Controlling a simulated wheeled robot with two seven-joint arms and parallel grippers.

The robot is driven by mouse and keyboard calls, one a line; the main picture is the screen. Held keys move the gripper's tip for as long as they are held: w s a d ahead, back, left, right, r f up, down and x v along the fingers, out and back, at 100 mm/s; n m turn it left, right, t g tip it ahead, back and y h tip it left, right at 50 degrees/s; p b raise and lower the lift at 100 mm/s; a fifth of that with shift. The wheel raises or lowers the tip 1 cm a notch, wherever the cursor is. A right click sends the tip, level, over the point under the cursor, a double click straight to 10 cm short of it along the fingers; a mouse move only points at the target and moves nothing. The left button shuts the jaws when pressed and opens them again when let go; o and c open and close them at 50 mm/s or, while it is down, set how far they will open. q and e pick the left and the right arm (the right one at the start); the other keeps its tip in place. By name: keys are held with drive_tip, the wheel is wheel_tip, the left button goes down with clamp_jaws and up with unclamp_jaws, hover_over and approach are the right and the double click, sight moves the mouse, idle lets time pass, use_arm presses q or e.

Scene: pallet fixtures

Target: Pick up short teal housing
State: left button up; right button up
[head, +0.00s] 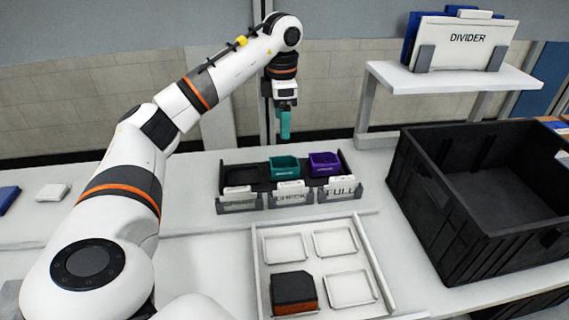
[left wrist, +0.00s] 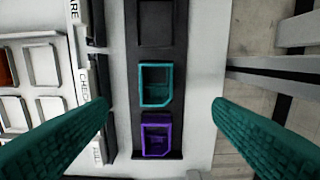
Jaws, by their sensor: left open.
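The short teal housing (head: 285,166) is an open-topped box in the middle slot of a dark rack (head: 250,172). In the left wrist view the teal housing (left wrist: 155,85) lies between my spread fingers in the picture, below them. My left gripper (head: 285,133) has teal fingers, is open and empty, and hangs above and behind the rack. The fingers also frame the left wrist view (left wrist: 158,106). A purple housing (head: 324,164) sits right of the teal one, and also shows in the left wrist view (left wrist: 156,137). My right gripper is not in view.
Card holders line the rack's front, one reading FULL (head: 341,190). A white pallet (head: 312,262) in front holds a black-and-orange housing (head: 293,292); its other recesses are empty. A large black crate (head: 450,215) stands at right, below a shelf with a DIVIDER holder (head: 466,42).

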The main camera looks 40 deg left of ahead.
use_arm(q)
hover_over(284, 157)
drive_tip(key=s, duration=0.2)
wheel_tip(284, 157, down, 6)
drive_tip(key=shift+w+d+f, duration=0.15)
drive_tip(key=shift+d+f, duration=0.45)
drive_tip(key=shift+f, duration=0.05)
drive_tip(key=f, duration=0.4)
drive_tip(key=shift+d+f+p, duration=0.15)
drive_tip(key=shift+d+p, duration=0.05)
drive_tip(key=shift+p, duration=0.2)
drive_tip(key=shift+c, duration=0.2)
